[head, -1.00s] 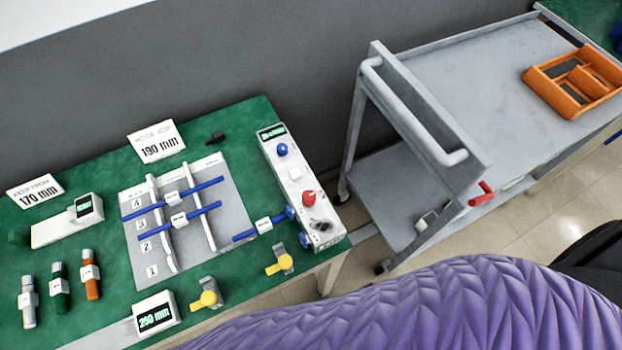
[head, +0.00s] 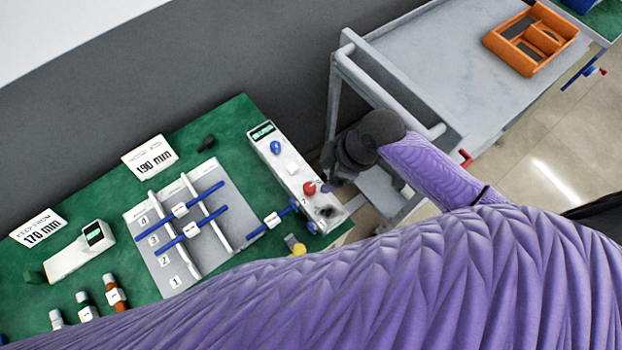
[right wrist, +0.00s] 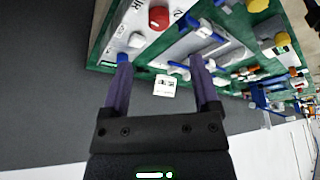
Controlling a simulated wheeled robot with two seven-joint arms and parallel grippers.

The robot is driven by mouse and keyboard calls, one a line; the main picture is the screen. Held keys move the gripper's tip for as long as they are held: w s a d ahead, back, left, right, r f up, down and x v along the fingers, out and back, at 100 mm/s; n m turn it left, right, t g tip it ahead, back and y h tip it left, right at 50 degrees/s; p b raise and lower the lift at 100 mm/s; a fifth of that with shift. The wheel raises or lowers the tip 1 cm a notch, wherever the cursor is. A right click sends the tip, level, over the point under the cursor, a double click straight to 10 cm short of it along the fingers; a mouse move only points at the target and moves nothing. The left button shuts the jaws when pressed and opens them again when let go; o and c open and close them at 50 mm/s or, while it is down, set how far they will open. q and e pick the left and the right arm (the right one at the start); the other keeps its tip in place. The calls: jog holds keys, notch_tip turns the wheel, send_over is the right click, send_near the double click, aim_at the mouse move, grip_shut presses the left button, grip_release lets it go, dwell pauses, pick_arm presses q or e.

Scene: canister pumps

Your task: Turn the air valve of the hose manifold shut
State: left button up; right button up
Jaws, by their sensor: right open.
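The hose manifold, a long white box (head: 280,163), lies at the right end of the green bench. It carries a display, a blue knob (head: 275,147), a white button, a red round knob (head: 309,188) and a dark part at its near end, partly hidden. I cannot tell which one is the air valve. My right gripper (head: 333,185) is at the manifold's right side, close to the red knob. In the right wrist view the open, empty purple fingers (right wrist: 162,78) point toward the manifold, with the red knob (right wrist: 158,18) beyond them. My left gripper is not in view.
A rack (head: 160,257) with blue rods stands left of the manifold, and a blue hose with a white tag (head: 272,220) runs to its side. A grey trolley (head: 440,75) with an orange tray (head: 530,40) stands to the right. My purple arm covers the bench's front.

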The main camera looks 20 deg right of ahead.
aim_at(310, 186)
jog(key=b+x, duration=0.4)
jog(key=x, duration=0.5)
jog(key=shift+w+a+f, duration=0.1)
jog(key=shift+w+f, duration=0.05)
jog(key=shift+f, duration=0.1)
grip_shut()
